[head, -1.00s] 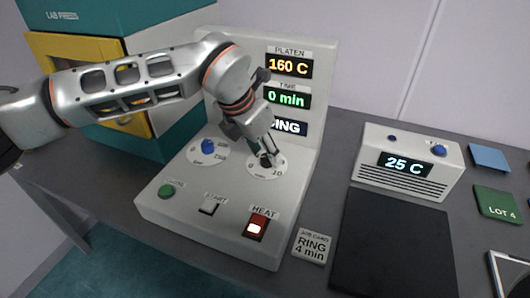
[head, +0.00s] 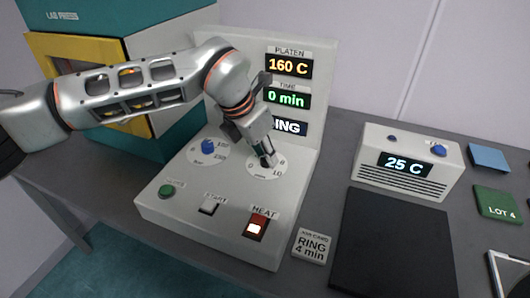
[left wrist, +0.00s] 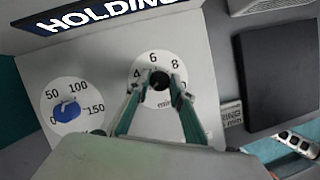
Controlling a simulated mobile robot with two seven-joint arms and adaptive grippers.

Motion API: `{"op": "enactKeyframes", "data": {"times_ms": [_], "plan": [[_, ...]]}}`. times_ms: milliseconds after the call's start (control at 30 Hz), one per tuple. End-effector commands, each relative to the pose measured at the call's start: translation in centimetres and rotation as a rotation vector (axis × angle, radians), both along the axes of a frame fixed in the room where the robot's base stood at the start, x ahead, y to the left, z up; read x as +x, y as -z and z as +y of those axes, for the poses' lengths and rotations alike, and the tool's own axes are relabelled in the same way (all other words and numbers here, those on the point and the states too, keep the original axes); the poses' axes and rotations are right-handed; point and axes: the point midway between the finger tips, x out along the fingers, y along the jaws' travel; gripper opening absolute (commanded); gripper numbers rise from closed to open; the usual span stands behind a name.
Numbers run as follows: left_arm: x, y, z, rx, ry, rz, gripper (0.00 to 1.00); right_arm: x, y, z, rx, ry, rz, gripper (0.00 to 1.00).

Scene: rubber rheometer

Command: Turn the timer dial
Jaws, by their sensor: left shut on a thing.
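The timer dial is a white round scale (head: 254,173) with a small black knob, on the sloped top of the grey press console. In the left wrist view the black knob (left wrist: 159,81) sits in the middle of the scale (left wrist: 153,61), with 4, 6 and 8 showing around it. My left gripper (head: 267,160) is down at the dial. Its two green-edged fingers (left wrist: 160,88) are shut on the knob from either side. In the head view the fingers hide the knob. The time display (head: 288,97) reads 0 min. My right gripper is not in view.
A blue-knobbed dial (head: 208,146) stands left of the timer dial. A green button (head: 166,191), a START switch (head: 209,205) and a lit red HEAT switch (head: 256,227) lie in front. A job card (head: 312,247) reads RING 4 min. The platen display (head: 289,66) reads 160 C.

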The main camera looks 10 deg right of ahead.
Motion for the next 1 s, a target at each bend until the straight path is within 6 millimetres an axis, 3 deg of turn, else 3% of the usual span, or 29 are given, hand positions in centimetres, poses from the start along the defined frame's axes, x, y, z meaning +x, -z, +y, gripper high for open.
{"op": "enactKeyframes", "data": {"times_ms": [467,1000], "plan": [[0.3,-0.1,0.1,-0.001,0.365,0.0,0.01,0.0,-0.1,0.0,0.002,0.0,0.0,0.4],[0.6,0.1,0.0,-0.002,0.823,0.001,0.01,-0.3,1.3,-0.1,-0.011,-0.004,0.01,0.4]]}}
